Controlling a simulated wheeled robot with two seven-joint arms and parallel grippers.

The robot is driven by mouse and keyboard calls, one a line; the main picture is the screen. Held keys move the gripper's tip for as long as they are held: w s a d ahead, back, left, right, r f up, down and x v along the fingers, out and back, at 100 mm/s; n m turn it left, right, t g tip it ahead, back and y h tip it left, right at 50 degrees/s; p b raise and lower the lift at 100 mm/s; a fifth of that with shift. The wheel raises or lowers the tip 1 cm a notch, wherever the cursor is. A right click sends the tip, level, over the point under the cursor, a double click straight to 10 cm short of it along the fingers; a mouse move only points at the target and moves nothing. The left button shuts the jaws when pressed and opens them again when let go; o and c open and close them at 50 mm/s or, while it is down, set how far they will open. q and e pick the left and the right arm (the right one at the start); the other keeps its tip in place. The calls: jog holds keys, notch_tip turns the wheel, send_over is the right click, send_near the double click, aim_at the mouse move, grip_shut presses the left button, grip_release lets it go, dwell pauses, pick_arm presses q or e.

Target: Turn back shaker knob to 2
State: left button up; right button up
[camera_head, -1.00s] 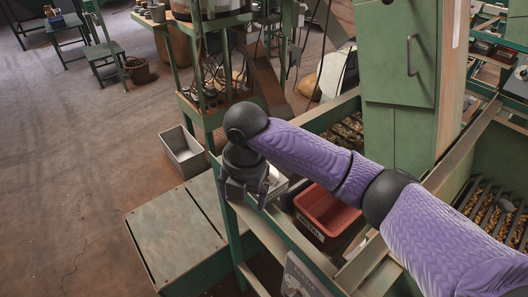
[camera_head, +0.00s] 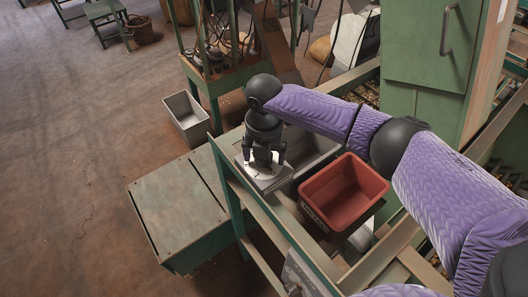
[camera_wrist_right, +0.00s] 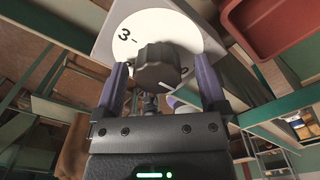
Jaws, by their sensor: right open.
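The back shaker knob (camera_wrist_right: 157,68) is dark grey and ridged, in front of a round white dial (camera_wrist_right: 128,50) in the right wrist view. A black "3" shows at the dial's upper left; no "2" is readable. A light pointer line lies at the knob's lower right edge. The dial sits on a small grey box (camera_head: 279,183) on the green frame. My right gripper (camera_head: 263,160) points down over the dial, open. Its two fingers (camera_wrist_right: 161,85) show on either side of the knob with gaps; I cannot tell how deep they reach. My left gripper is not in view.
A red bin (camera_head: 343,190) stands right of the dial box. A second control box (camera_head: 305,273) is on the frame nearer the front. A grey open bin (camera_head: 187,117) stands on the floor behind a green platform (camera_head: 180,205). Open floor lies at the left.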

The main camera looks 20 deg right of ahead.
jog(key=shift+w+a, duration=0.1)
jog(key=shift+a, duration=0.05)
jog(key=c, duration=0.3)
grip_shut()
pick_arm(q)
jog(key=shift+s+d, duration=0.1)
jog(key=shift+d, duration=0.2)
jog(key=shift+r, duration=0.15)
